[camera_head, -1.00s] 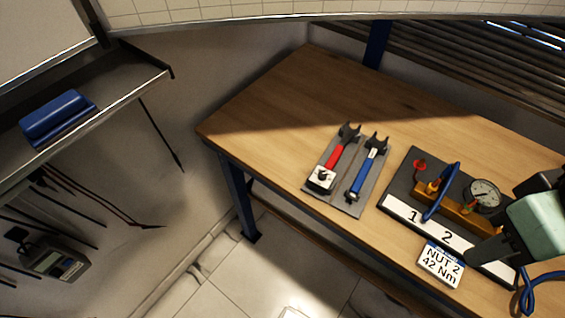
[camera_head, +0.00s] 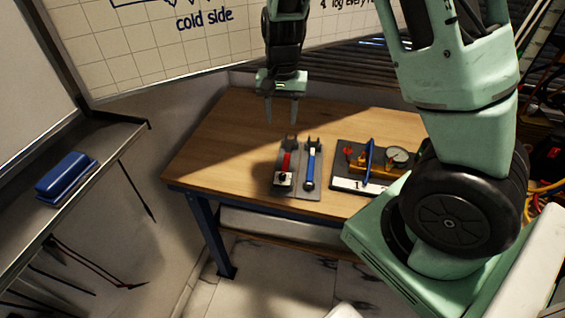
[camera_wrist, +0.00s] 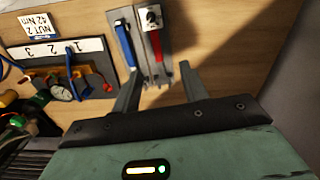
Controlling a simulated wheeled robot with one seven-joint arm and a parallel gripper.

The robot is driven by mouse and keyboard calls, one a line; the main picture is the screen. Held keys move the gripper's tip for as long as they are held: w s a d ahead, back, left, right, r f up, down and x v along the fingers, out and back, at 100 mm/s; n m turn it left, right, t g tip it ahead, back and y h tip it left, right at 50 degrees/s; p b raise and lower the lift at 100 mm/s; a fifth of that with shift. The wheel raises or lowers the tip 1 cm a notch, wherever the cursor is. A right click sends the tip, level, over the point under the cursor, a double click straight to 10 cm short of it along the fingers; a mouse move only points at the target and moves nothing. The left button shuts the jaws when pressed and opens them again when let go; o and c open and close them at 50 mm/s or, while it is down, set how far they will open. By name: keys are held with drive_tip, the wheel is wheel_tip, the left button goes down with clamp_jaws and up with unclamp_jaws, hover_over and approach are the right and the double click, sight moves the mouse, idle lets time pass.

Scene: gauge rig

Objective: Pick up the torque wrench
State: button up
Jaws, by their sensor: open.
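Two wrenches lie side by side on a grey mat (camera_head: 299,178) on the wooden table. The left one has a red handle (camera_head: 287,161) and a white block with a black knob at its near end. The right one has a blue handle (camera_head: 310,168). Both have dark open jaws at the far end. No label shows which is the torque wrench. My gripper (camera_head: 282,119) is open and empty, above the table behind the mat. In the wrist view, the red wrench (camera_wrist: 157,47) lies beyond the gap between my fingers (camera_wrist: 158,75), and the blue wrench (camera_wrist: 124,43) lies left of it.
A gauge rig (camera_head: 365,171) with a blue hose and dial stands right of the mat. A card reading "NUT 2 42 Nm" (camera_wrist: 40,27) lies beside it. The table's left part (camera_head: 215,150) is clear. A shelf at the left holds a blue block (camera_head: 64,174).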

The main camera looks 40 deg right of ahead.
drive_tip(key=d+f, duration=0.2)
drive_tip(key=p, duration=0.1)
hover_over(285, 164)
drive_tip(key=shift+m, duration=0.3)
drive_tip(key=f, duration=1)
drive_tip(key=shift+w+d, duration=0.15)
drive_tip(key=shift+w, duration=0.05)
drive_tip(key=shift+s+a+f+p, duration=0.15)
drive_tip(key=shift+f+p, duration=0.2)
drive_tip(key=shift+f, duration=1.05)
drive_tip(key=shift+s+a+f+p, duration=0.15)
drive_tip(key=shift+f+p, duration=0.2)
drive_tip(key=shift+f, duration=1.05)
drive_tip(key=shift+d, duration=0.1)
clamp_jaws()
